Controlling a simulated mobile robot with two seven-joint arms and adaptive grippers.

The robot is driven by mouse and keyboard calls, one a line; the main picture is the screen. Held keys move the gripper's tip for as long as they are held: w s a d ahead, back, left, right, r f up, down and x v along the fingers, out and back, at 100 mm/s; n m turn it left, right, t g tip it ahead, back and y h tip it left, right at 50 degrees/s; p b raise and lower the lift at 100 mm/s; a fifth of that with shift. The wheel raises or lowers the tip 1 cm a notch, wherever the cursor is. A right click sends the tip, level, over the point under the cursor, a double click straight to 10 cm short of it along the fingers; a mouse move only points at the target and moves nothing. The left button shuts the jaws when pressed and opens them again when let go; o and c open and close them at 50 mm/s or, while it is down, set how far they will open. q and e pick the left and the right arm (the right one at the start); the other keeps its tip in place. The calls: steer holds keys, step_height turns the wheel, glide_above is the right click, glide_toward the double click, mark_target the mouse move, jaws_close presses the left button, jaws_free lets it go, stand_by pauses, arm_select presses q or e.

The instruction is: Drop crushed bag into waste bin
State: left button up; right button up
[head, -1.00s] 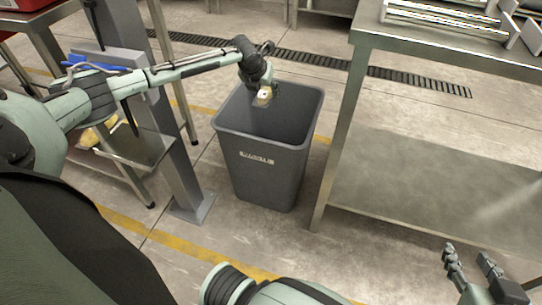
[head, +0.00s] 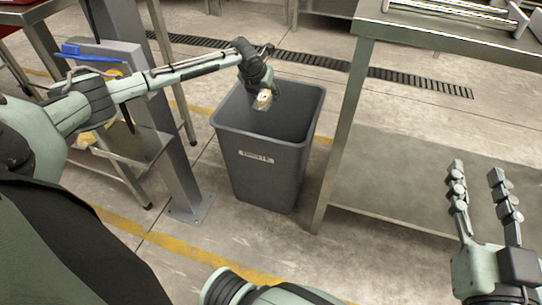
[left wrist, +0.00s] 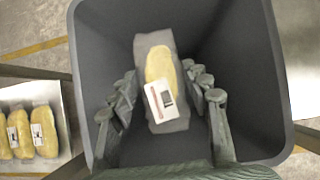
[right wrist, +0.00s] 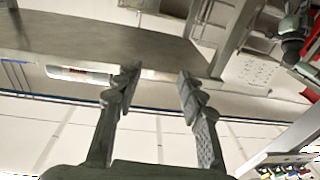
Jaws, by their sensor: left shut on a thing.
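The grey waste bin (head: 262,170), with a white label on its front, stands open on the floor mid-picture in the head view. My left gripper (head: 264,92) is over the bin's mouth, pointing down. It is shut on the crushed bag (head: 264,102), a clear packet with a yellow loaf-like content and a white label. In the left wrist view the bag (left wrist: 160,85) hangs between the fingers, with the dark bin walls (left wrist: 240,60) all around it. My right gripper (head: 480,185) is open and empty at the right, and its spread fingers show in the right wrist view (right wrist: 155,85).
A steel table (head: 440,38) with a lower shelf (head: 400,180) stands right of the bin. A grey post (head: 180,170) and a low shelf with packed bags (left wrist: 35,130) are on the left. Bare floor lies in front of the bin.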

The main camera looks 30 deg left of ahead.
arm_select(q)
steer(key=shift+f+b, duration=0.35)
steer(key=shift+b, duration=0.05)
steer(key=shift+f+b, duration=0.8)
steer(key=shift+b, duration=0.25)
steer(key=shift+f, duration=0.1)
arm_select(e)
steer(key=s+r+t+y, duration=0.2)
steer(key=r+t, duration=0.4)
steer(key=r, duration=0.4)
steer(key=shift+s+t+y, duration=0.3)
steer(key=shift+s, duration=0.5)
arm_select(q)
steer(key=o, duration=1.3)
arm_select(e)
steer(key=shift+f, duration=0.1)
arm_select(q)
steer(key=v, duration=1.2)
